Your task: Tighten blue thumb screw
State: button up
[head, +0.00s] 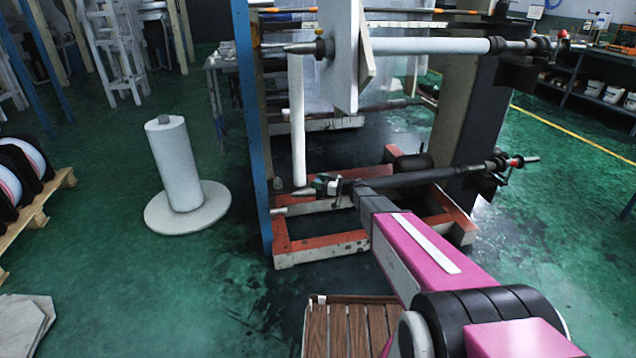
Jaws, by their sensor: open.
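My pink arm reaches forward from the lower right to the lower part of the film tower's frame (318,248). My gripper (318,186) is small and dark at the arm's far end, beside the left end of the lower shaft (425,177). It is open, with nothing visible held in it. I cannot make out a blue thumb screw; it may be hidden or too small to tell. Whether the gripper touches the shaft end is also unclear.
A blue upright post (251,130) stands just left of my gripper. An upper shaft (430,46) crosses above. A white roll on a round base (178,170) stands on the left. A wooden slatted platform (345,330) lies in front.

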jog(key=shift+a, duration=0.2)
jog(key=c, duration=0.9)
jog(key=shift+t, duration=0.3)
